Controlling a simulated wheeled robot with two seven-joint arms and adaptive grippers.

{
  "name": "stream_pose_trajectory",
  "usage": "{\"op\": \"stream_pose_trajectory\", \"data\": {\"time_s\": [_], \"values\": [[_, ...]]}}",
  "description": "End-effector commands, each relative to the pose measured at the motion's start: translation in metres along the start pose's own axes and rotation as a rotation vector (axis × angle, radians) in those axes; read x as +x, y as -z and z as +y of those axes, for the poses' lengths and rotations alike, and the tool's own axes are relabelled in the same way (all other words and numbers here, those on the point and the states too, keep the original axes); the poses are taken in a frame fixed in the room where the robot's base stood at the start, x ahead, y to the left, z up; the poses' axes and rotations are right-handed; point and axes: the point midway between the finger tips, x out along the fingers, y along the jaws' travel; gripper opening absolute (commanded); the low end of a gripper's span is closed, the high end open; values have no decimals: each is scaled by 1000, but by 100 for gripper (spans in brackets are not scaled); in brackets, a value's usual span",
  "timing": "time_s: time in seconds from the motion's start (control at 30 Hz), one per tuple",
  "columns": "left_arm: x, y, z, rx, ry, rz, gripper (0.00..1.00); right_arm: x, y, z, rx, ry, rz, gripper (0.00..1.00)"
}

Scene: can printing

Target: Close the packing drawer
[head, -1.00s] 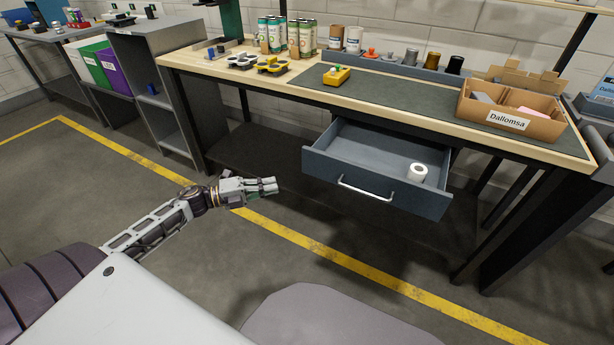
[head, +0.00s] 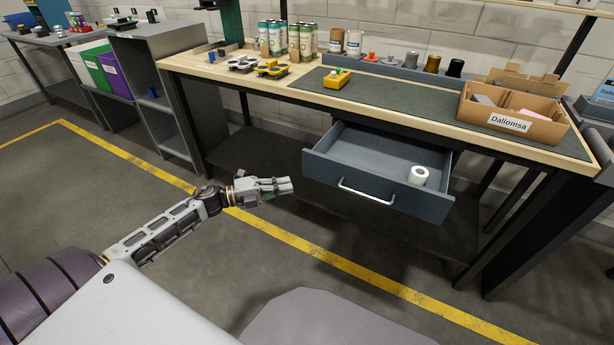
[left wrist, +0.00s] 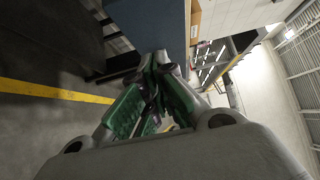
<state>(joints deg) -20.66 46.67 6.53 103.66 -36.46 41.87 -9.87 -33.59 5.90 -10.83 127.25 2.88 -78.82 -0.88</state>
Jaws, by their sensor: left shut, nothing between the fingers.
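The grey-blue packing drawer (head: 345,187) stands pulled out under the workbench in the head view. It has a light metal bar handle (head: 366,191) on its front, and a white tape roll (head: 418,175) stands inside at the right. My left gripper (head: 288,186) is shut and empty, a little left of the drawer front and apart from it. In the left wrist view its green-padded fingers (left wrist: 160,60) are together, with a blue-grey panel, likely the drawer front (left wrist: 155,22), beyond them. My right gripper is not in view.
The workbench (head: 230,77) carries cans (head: 302,38), a yellow tool (head: 336,78) and a cardboard box (head: 510,122). A dark bench leg (head: 188,120) stands left of the drawer. The floor before the drawer, crossed by a yellow line (head: 300,248), is clear.

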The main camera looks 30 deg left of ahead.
Motion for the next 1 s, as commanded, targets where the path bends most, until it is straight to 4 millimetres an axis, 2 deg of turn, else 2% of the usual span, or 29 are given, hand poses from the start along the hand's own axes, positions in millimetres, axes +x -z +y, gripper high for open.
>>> {"op": "stream_pose_trajectory", "data": {"time_s": [0.7, 1.0], "values": [[56, 0, 0, 1, 1, 0, 0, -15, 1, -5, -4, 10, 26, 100], [68, -13, 1, 2, 0, -1, 0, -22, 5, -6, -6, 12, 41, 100]]}}
